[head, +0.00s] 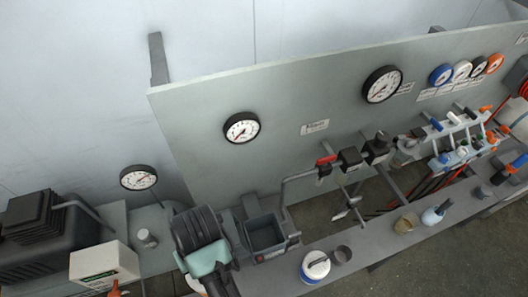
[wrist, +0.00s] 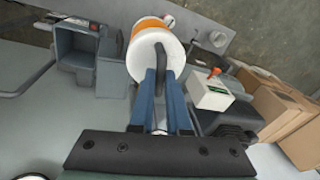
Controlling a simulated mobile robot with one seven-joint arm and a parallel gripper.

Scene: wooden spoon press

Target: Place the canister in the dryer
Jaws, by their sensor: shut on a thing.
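In the wrist view, my gripper (wrist: 162,80) has its blue fingers closed on the dark handle of a white canister (wrist: 140,68) with an orange band. The canister is tilted in this view. In the head view, the dark and teal end of my arm (head: 205,250) covers the fingers and most of the canister. An open grey box (head: 265,232), which may be the dryer, is just right of my arm in the head view. It also shows left of the canister in the wrist view (wrist: 80,48). The canister is apart from its opening.
A white box (head: 103,263) with an orange knob stands to the left, near a small grey cylinder (head: 147,238). A white-lidded blue canister (head: 315,266) stands on the bench to the right. Gauges (head: 242,128) hang on the upright panel (head: 210,98). Cardboard boxes (wrist: 285,115) show in the wrist view.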

